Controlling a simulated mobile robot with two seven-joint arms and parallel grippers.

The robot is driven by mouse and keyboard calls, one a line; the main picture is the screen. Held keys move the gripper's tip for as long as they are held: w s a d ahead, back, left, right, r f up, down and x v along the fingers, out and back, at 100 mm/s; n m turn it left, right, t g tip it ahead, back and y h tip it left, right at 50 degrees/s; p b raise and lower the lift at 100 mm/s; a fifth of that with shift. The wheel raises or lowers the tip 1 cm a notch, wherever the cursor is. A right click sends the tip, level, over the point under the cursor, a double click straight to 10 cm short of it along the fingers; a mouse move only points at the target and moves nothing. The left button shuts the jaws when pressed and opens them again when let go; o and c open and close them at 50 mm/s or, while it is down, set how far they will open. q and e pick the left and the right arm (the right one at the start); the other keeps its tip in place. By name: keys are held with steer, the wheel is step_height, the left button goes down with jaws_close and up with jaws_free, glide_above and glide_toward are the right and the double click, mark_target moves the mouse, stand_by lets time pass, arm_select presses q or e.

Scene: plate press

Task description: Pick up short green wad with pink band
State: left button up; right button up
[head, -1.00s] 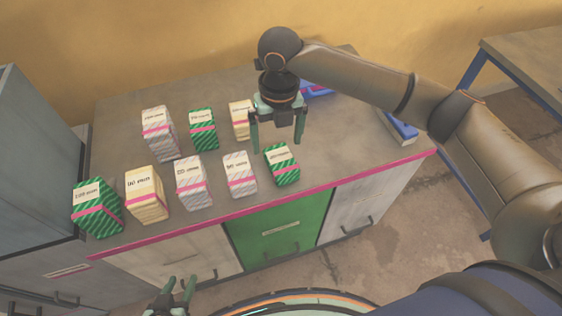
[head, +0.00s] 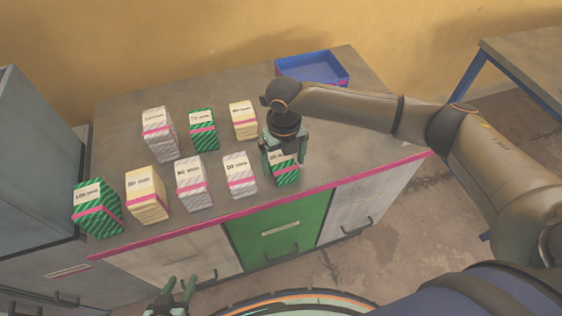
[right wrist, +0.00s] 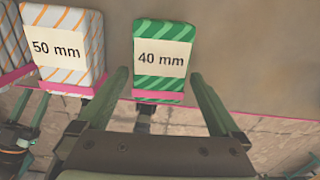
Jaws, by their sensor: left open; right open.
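The short green striped wad with a pink band (head: 286,174) stands at the table's front edge, at the right end of the front row. In the right wrist view the wad (right wrist: 163,62) has a label reading 40 mm. My right gripper (head: 284,160) is right above it, pointing down, with its fingers open and partly covering it. In the wrist view the fingertips (right wrist: 158,80) lie to either side of the wad's lower part, with gaps; whether they reach down beside it is unclear. My left gripper (head: 177,284) is open and empty, low in front of the cabinet.
A pale striped wad marked 50 mm (right wrist: 62,50) stands close to the left of the green one. Other wads, including a taller green one (head: 203,130), fill the table's left. A blue tray (head: 345,80) sits at the back right. Table space right of the wad is clear.

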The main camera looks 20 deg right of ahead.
steer(key=shift+f, duration=0.7)
steer(key=c, duration=1.2)
steer(key=shift+c, duration=0.2)
steer(key=shift+r, duration=0.15)
steer(key=shift+r, duration=0.2)
steer(key=r, duration=0.3)
steer(key=shift+s+a+r, duration=0.2)
steer(key=shift+a, duration=0.1)
steer(key=s+a+r, duration=0.9)
steer(key=shift+s, duration=0.4)
